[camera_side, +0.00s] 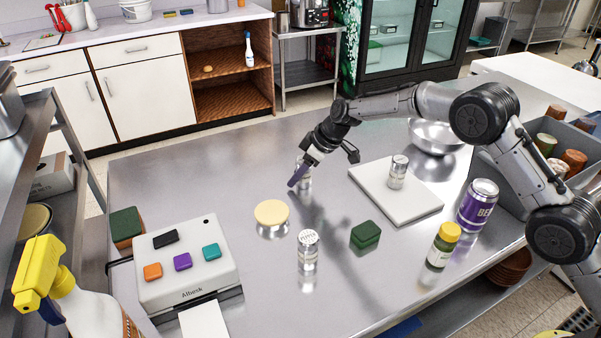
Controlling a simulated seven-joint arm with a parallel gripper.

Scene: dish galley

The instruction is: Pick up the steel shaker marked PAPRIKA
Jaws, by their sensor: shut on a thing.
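My gripper (298,178) is low over the middle of the steel table, its purple finger slanting down to the left. It is shut on a small steel shaker (307,181), which is mostly hidden behind the finger and whose marking I cannot read. Whether this shaker touches the table is hard to tell. A second steel shaker (398,172) stands upright on the white cutting board to the right; its label is too small to read. A third steel shaker (308,252) stands upright nearer the camera, and its lid seems to read PEPPER.
Near the gripper are a round yellow-topped thing (272,213) and a dark green block (365,235). The cutting board (420,207) carries the second shaker. A purple can (478,205) and a yellow-capped jar (443,245) stand right. A white button box (190,285) is front left.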

